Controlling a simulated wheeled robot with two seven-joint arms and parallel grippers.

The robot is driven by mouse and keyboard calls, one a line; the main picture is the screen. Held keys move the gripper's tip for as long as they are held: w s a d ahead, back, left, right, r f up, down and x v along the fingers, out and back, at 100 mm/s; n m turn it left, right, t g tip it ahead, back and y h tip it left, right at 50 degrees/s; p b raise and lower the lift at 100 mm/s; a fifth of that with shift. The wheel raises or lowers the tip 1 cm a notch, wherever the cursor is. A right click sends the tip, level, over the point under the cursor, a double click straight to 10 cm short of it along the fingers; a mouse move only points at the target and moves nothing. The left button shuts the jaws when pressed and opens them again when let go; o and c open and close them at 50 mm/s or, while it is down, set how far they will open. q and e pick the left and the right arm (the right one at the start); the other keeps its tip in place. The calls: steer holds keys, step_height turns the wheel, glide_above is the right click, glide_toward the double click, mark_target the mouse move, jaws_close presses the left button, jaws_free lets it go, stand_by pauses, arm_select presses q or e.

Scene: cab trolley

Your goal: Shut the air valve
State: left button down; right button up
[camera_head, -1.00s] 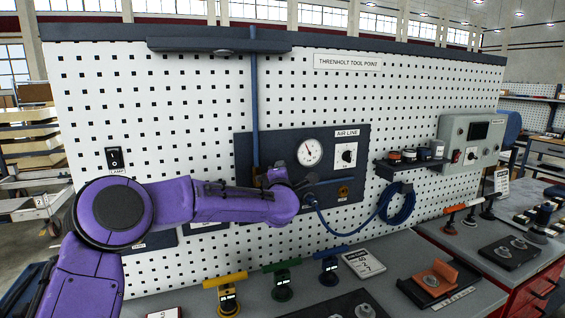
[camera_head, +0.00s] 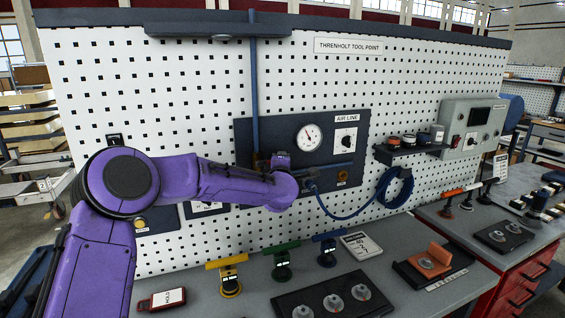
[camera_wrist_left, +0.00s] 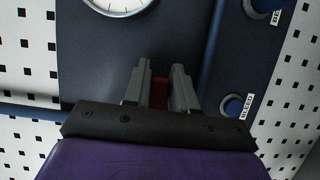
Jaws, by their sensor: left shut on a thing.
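The AIR LINE panel (camera_head: 357,131) is dark blue and hangs on the white pegboard. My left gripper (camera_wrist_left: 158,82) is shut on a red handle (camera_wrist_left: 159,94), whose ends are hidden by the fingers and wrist. In the head view my purple left forearm hides the fingers and most of the valve, low on the left part of the panel. The handle's angle is hard to tell. My right gripper is out of view.
A round gauge (camera_head: 308,137) and a selector knob (camera_head: 346,142) sit above and right of my wrist. A blue hose (camera_head: 345,215) loops right to a coil. Yellow (camera_head: 228,274), green (camera_head: 282,262) and blue (camera_head: 327,250) handled tools stand on the bench below.

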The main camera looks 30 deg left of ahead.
arm_select(q)
steer(key=c, duration=1)
jaws_free()
steer(key=shift+f, duration=0.1)
steer(key=b+v, duration=0.4)
steer(key=v, duration=0.6)
steer(key=shift+s, duration=0.2)
steer(key=shift+d, duration=0.15)
